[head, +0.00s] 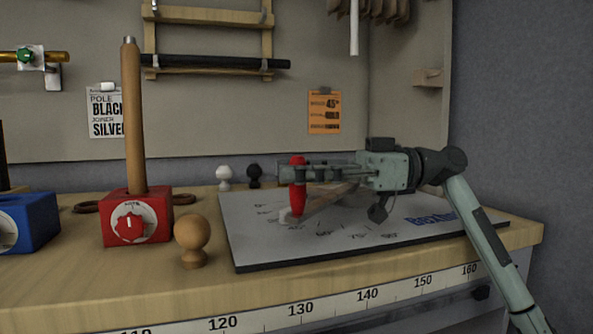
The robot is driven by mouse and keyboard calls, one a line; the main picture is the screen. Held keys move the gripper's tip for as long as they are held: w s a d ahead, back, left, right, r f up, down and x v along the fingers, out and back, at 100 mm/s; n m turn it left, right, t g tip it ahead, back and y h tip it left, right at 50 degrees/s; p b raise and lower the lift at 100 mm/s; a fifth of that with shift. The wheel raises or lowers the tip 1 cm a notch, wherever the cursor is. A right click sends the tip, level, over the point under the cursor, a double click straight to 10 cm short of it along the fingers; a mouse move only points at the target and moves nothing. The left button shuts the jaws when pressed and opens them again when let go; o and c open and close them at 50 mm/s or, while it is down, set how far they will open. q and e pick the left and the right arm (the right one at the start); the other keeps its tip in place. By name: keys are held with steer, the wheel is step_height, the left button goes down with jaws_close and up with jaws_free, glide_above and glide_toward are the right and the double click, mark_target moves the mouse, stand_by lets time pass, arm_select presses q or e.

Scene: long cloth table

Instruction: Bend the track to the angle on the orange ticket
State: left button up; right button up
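The orange ticket (324,112) hangs on the back wall; its top line reads 45° and a lower line seems to read gold. A pale bending board (255,242) lies on the table with angle marks from 0° to 90°. An upright red handle (298,202) stands on it, its pale foot close to the 45° mark. My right gripper (297,173) reaches in from the right, its fingers closed across the handle below its top. A brownish strip (328,199), perhaps the track or lever, runs back right from the handle, partly hidden by the gripper. My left gripper is out of view.
A red block (150,232) with a dial holds a tall wooden pole (133,120). A round wooden knob (193,240) stands near the board's left edge. White (224,175) and black (254,173) knobs stand behind. A blue block (28,222) is far left.

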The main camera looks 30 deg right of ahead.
steer(key=v, duration=1.2)
